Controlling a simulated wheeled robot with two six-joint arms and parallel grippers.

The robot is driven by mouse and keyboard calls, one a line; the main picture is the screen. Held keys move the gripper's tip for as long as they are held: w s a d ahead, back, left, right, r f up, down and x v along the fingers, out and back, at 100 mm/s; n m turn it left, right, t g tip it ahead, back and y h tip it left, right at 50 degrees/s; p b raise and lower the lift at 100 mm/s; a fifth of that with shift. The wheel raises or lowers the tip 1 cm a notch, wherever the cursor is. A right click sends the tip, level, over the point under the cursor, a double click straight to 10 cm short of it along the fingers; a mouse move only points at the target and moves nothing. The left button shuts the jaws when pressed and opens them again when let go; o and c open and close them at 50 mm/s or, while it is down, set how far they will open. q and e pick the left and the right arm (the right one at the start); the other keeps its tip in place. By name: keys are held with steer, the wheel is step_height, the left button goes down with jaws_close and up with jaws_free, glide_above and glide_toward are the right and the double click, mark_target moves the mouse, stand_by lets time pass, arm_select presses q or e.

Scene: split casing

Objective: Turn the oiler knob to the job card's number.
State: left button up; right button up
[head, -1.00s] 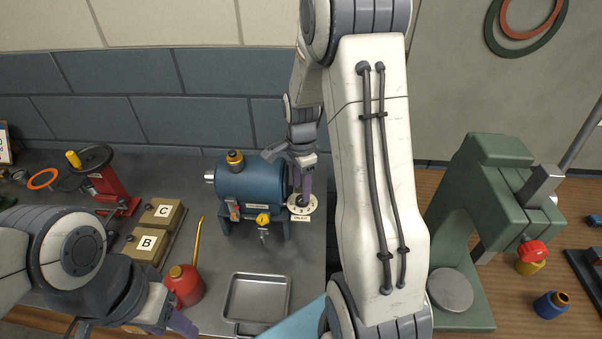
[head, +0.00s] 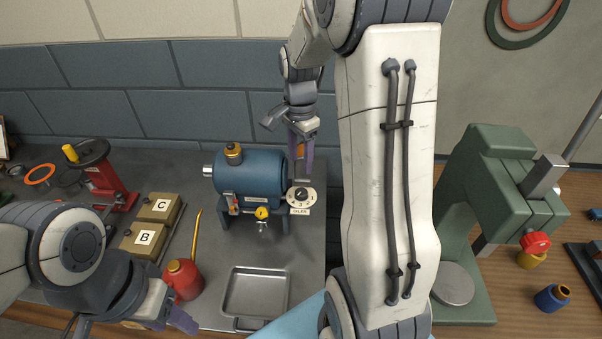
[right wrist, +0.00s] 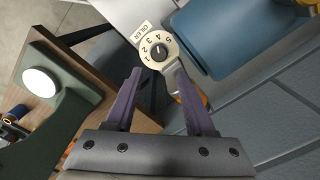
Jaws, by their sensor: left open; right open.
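The oiler dial (head: 290,195) is a pale round plate with a dark knob (head: 303,194) and an OILER label, at the right end of the blue machine. In the right wrist view, the dial (right wrist: 146,48) shows numbers 1 to 5 around the knob (right wrist: 158,52); I cannot tell its pointer's number. My right gripper (head: 301,150) is open and empty, apart from the knob; its fingers also show in the wrist view (right wrist: 158,72). My left gripper (head: 170,318) is open near the front edge. I see no readable job card.
The blue machine (head: 250,175) stands behind a metal tray (head: 229,291). A red oil can (head: 184,281), boxes C (head: 160,207) and B (head: 142,239), and a red hand-wheel stand (head: 105,180) are to the left. A green press (head: 485,180) stands right.

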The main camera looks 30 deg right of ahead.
mark_target(301, 191)
step_height(301, 191, down, 11)
steer(key=n+p, duration=0.1)
steer(key=n, duration=0.8)
steer(key=n+p, duration=0.1)
steer(key=n, duration=0.9)
steer(key=shift+d+r, duration=0.15)
steer(key=shift+r, duration=0.05)
jaws_close()
